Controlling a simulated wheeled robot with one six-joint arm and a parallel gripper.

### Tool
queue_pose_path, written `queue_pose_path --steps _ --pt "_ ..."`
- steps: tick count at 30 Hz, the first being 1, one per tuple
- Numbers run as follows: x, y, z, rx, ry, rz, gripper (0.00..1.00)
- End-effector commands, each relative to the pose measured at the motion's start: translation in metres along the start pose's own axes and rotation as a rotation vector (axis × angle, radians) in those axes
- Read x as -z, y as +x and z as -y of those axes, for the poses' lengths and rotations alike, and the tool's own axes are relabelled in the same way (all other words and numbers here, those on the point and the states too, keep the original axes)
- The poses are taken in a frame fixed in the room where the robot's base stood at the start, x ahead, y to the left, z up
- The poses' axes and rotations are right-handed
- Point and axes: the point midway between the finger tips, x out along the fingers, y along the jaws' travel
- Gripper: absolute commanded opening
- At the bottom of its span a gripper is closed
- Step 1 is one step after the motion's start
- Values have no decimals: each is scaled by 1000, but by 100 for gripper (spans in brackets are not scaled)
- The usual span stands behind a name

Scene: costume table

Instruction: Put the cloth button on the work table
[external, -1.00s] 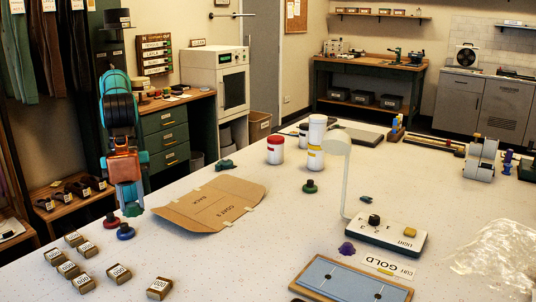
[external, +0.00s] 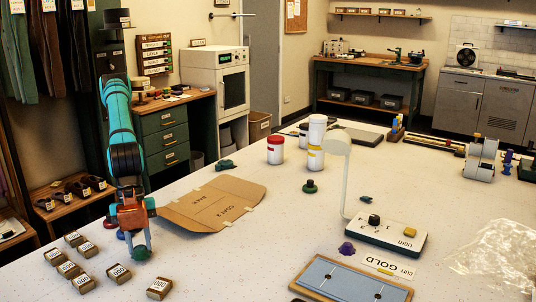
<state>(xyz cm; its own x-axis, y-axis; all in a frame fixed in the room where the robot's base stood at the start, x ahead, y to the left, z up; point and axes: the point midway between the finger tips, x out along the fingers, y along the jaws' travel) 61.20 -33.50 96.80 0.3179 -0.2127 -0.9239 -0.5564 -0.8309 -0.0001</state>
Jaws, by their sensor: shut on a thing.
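My gripper (external: 141,254) points down, low over the left part of the white speckled work table (external: 240,255).
Several small labelled boxes (external: 159,288) stand in front of my gripper. A flat cardboard piece (external: 213,204) lies to its right. A lamp with a white base (external: 385,238) and a blue board (external: 350,280) are further right.

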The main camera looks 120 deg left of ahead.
Motion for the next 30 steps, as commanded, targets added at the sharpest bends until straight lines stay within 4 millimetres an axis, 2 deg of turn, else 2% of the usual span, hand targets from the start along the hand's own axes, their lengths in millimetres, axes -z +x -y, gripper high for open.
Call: queue_pose_path --steps 3,14,15,18,26,30 --pt "-5 11 0 0 0 0 8" --pt "-6 14 0 0 0 0 8" --pt "-6 14 0 0 0 0 34" --pt "-6 14 0 0 0 0 52" --pt "-6 13 0 0 0 0 52" --pt "-4 6 0 0 0 -2 52"
